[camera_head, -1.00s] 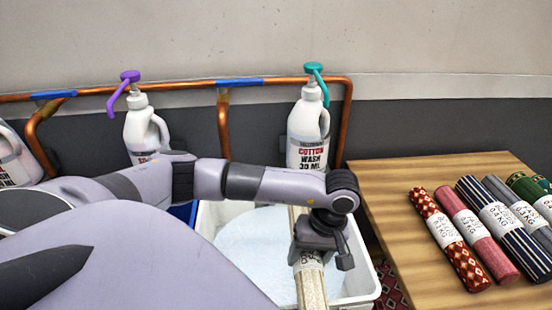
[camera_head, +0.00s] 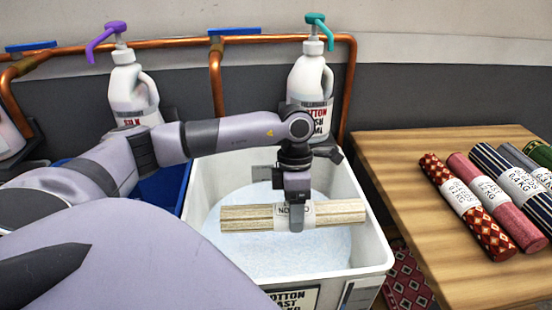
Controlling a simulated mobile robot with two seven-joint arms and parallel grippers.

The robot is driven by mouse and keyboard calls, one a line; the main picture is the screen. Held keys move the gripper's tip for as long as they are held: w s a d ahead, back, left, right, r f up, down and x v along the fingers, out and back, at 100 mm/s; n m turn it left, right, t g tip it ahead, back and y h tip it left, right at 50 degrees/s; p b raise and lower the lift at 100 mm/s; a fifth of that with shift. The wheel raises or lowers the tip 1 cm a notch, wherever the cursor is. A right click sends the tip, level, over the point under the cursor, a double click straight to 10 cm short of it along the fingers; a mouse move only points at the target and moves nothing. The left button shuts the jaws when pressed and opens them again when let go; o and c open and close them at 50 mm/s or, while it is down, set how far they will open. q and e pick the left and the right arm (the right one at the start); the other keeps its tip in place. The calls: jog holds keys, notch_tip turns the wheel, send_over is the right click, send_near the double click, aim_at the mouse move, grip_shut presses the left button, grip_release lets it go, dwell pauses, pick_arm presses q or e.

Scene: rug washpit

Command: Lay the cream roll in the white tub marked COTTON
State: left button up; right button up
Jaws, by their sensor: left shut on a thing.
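The cream roll (camera_head: 343,212) has a white paper band and lies crosswise above the white tub. My left gripper (camera_head: 296,216) points down and is shut on the middle of the cream roll. The white tub (camera_head: 374,262) has a label on its front that is partly cut off by the picture's lower edge. Pale, foamy-looking contents (camera_head: 260,255) show inside it. The roll appears to be within the tub's opening; I cannot tell whether it touches the contents. My right gripper is not in view.
A wooden table (camera_head: 420,232) at the right holds several rolls, including a red patterned one (camera_head: 463,205). A blue tub (camera_head: 165,185) stands left of the white tub. Behind are a COTTON bottle (camera_head: 308,80), a SILK bottle (camera_head: 128,88) and copper pipes (camera_head: 215,75).

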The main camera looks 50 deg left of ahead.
pick_arm(q)
jog(key=a+x, duration=0.1)
jog(key=x, duration=0.4)
jog(key=w+b+x, duration=0.1)
jog(key=x, duration=0.4)
jog(key=w+a+b+x, duration=0.1)
jog(key=x, duration=0.4)
jog(key=shift+w+a+f, duration=0.1)
jog(key=shift+a+f, duration=0.25)
jog(key=shift+f, duration=0.05)
jog(key=x, duration=0.1)
jog(key=b+x, duration=0.1)
jog(key=x, duration=0.2)
jog(key=shift+w+a+f+b, duration=0.2)
jog(key=shift+a+f+b, duration=0.05)
jog(key=shift+a+b, duration=0.1)
jog(key=shift+f, duration=0.15)
jog(key=o, duration=1.4)
